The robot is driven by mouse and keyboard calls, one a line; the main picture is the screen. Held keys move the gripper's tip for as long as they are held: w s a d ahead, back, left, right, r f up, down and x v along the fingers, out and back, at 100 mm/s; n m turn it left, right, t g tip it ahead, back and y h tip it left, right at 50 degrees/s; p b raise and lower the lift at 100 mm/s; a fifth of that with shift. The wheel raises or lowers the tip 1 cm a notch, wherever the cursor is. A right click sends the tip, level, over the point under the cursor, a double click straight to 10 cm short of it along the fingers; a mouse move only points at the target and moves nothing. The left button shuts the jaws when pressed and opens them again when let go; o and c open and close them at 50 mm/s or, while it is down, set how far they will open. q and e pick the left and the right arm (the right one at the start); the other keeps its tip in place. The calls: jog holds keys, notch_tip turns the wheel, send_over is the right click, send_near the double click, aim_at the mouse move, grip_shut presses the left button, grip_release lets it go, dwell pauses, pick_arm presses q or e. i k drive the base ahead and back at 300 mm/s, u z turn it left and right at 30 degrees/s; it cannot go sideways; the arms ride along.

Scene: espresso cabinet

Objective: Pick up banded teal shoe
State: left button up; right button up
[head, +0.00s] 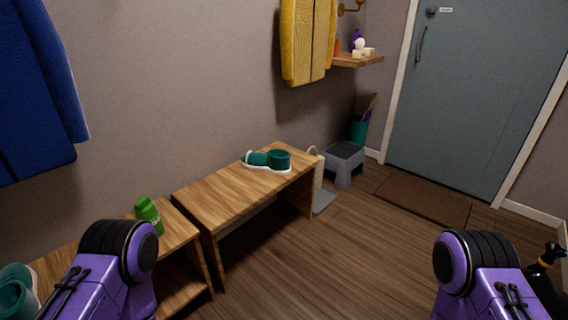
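A teal shoe (279,160) with a white sole sits on the wooden bench (222,194), near its far end. Its collar is dark teal, its toe points left, and a pale band seems to cross it. Another teal shoe or pair (14,296) is partly cut off at the lower left, and I cannot tell whether it is banded. My purple arm links show at the bottom left and bottom right.
A green object (148,212) rests on a lower wooden unit (178,229) beside the bench. A grey step stool (343,160) stands past the bench. The wooden floor (330,255) in front is clear.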

aim_at(277, 161)
jog(key=z, duration=0.75)
jog(key=i, duration=1.45)
jog(key=u, duration=0.3)
